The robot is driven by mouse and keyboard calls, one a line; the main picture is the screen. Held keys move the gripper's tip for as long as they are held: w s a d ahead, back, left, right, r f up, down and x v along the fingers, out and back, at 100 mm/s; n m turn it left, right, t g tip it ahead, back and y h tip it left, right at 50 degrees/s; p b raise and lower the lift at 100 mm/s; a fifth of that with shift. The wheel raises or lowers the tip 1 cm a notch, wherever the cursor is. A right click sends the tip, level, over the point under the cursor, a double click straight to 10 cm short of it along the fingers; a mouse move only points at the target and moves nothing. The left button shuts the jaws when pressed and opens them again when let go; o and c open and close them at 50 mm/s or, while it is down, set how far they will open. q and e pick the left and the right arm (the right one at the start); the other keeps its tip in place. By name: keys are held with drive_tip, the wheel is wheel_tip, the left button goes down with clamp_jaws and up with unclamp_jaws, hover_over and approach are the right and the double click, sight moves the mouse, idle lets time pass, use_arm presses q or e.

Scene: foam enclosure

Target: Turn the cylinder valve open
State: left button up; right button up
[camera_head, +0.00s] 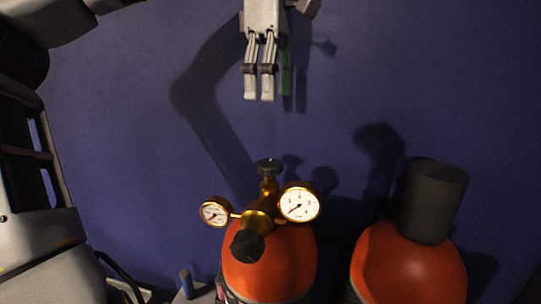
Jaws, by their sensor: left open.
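An orange gas cylinder (272,278) stands at the bottom centre, with a brass valve and regulator (259,218) on top. A dark round knob (269,167) tops the brass stem. A larger black knob (247,245) faces forward, lower down. A small gauge (215,212) is on the left and a larger gauge (300,202) on the right. My left gripper (258,97) hangs fingers down at the top centre, open and empty, apart from the knobs and higher in the picture. My right gripper is not in view.
A second orange cylinder (408,268) with a dark cap (433,202) stands to the right. A blue-purple wall (400,70) lies behind, with shadows on it. A narrow green piece (286,75) shows beside my fingers. The picture between gripper and top knob is clear.

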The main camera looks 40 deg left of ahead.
sight(269, 163)
use_arm(q)
drive_tip(key=shift+f+p, duration=0.55)
drive_tip(key=shift+f, duration=6.35)
drive_tip(key=shift+c, duration=0.3)
drive_tip(key=c, duration=1)
